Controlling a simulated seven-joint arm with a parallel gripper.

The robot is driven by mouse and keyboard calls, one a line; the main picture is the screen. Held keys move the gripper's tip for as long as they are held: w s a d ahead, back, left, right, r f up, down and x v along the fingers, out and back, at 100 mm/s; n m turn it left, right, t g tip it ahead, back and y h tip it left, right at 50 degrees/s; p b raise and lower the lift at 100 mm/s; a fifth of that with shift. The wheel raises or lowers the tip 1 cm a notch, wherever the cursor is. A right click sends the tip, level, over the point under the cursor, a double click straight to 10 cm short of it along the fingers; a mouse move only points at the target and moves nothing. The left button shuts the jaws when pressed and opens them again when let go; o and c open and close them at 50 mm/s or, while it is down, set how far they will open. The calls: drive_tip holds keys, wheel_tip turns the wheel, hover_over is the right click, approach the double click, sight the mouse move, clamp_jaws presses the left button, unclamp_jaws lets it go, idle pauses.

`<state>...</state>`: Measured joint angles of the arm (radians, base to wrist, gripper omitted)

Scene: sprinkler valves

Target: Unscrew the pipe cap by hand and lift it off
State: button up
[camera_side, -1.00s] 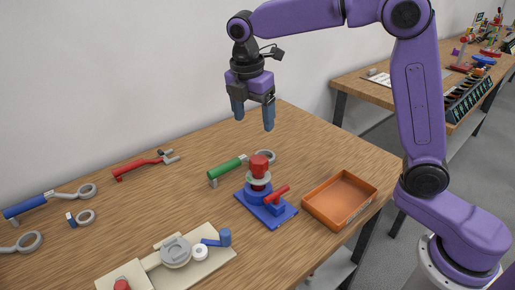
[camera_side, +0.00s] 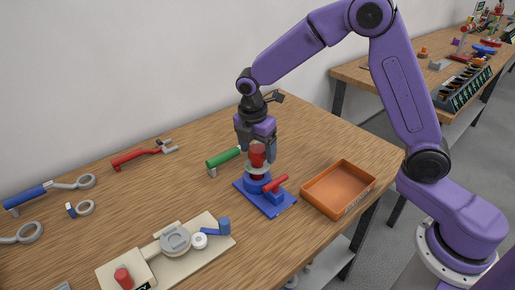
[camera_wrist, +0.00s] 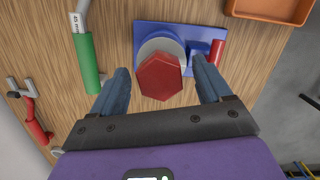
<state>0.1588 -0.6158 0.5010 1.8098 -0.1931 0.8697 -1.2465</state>
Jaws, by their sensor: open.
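The red hexagonal pipe cap (camera_side: 257,154) sits on top of a grey flange and blue valve body (camera_side: 258,184) on a blue base plate (camera_side: 280,207). In the wrist view the cap (camera_wrist: 159,77) lies between the fingertips. My gripper (camera_side: 256,150) is open and lowered over the cap, one finger on each side. In the wrist view gaps show between the cap and both fingers (camera_wrist: 163,82). A red lever handle (camera_side: 276,184) stands on the base plate, right of the valve body.
An orange tray (camera_side: 309,205) stands empty to the right. A green-handled wrench (camera_side: 222,158) lies close behind and left of the valve. A beige board with a grey disc and a blue lever (camera_side: 112,268) is in front. Other wrenches lie at the left.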

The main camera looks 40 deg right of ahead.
sight(256, 147)
drive_tip(key=shift+f, duration=0.1)
drive_tip(key=c, duration=1.2)
drive_tip(key=shift+o, duration=0.2)
drive_tip(key=n, duration=0.4)
drive_tip(key=shift+n+t+y, duration=0.3)
drive_tip(key=shift+n+t, duration=0.1)
drive_tip(key=n, duration=0.3)
drive_tip(key=shift+n, duration=0.3)
drive_tip(key=n+y, duration=0.1)
drive_tip(key=n, duration=0.3)
drive_tip(key=shift+t, duration=0.4)
drive_tip(key=n+y, duration=0.1)
drive_tip(key=n, duration=0.3)
drive_tip(key=shift+n, duration=0.4)
drive_tip(key=shift+d+r, duration=0.1)
drive_tip(key=shift+r, duration=2)
